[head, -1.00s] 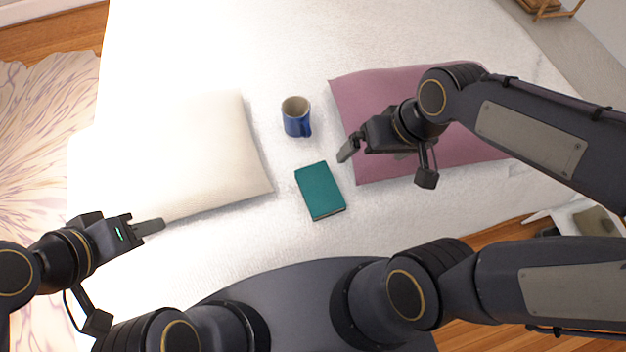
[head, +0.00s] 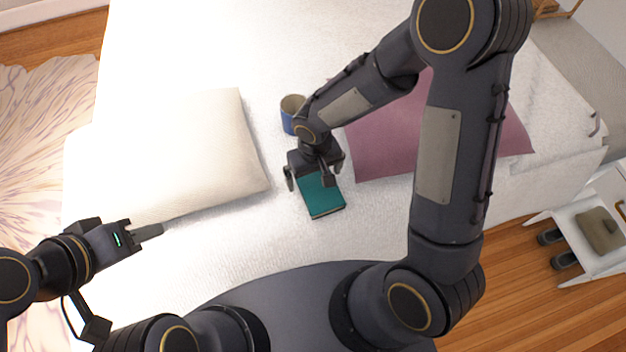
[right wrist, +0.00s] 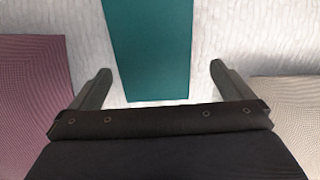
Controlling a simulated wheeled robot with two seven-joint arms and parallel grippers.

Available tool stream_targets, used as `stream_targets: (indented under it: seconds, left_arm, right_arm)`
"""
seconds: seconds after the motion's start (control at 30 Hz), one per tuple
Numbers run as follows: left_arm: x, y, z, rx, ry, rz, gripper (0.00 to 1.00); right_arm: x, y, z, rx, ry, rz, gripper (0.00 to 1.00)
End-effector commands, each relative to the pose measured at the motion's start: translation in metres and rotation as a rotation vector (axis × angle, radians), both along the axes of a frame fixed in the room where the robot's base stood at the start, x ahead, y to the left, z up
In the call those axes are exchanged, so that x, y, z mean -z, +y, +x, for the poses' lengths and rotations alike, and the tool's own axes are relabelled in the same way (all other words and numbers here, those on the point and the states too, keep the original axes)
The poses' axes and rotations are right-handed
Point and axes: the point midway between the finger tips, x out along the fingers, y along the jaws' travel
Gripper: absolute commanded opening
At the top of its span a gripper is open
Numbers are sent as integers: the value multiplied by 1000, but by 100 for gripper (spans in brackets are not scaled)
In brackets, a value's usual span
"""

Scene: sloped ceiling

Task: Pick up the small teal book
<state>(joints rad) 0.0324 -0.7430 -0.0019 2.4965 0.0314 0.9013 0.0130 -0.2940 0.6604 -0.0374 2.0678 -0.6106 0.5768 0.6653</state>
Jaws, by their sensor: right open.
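The small teal book (head: 322,197) lies flat on the white bed, between the two pillows. My right gripper (head: 315,176) is over the book's far end and hides that part in the head view. In the right wrist view the book (right wrist: 147,50) lies between the lines of the two open fingers (right wrist: 160,82), with a gap on each side. The fingers do not appear to touch it. My left gripper (head: 160,229) is at the lower left over the bed, away from the book; its finger gap cannot be made out.
A blue mug (head: 288,113) stands behind my right wrist, partly hidden. A cream pillow (head: 200,150) lies left of the book and a mauve pillow (head: 385,145) lies right of it. The bed (head: 225,245) is clear in front of the book.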

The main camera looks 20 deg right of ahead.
Motion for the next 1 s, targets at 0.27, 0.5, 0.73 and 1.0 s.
stream_targets:
  seconds: [0.27, 0.5, 0.73, 1.0]
  left_arm:
    - [0, 0, 0, 0, 0, 0, 36]
    - [0, 0, 0, 0, 0, 0, 36]
    - [0, 0, 0, 0, 0, 0, 36]
    - [0, 0, 0, 0, 0, 0, 36]
  right_arm:
    - [31, -1, 0, 0, 2, 0, 100]
    - [31, -1, 0, 1, 1, 0, 96]
    - [31, -1, 0, 1, 1, 1, 66]
    - [31, -1, 0, 1, 0, 1, 52]
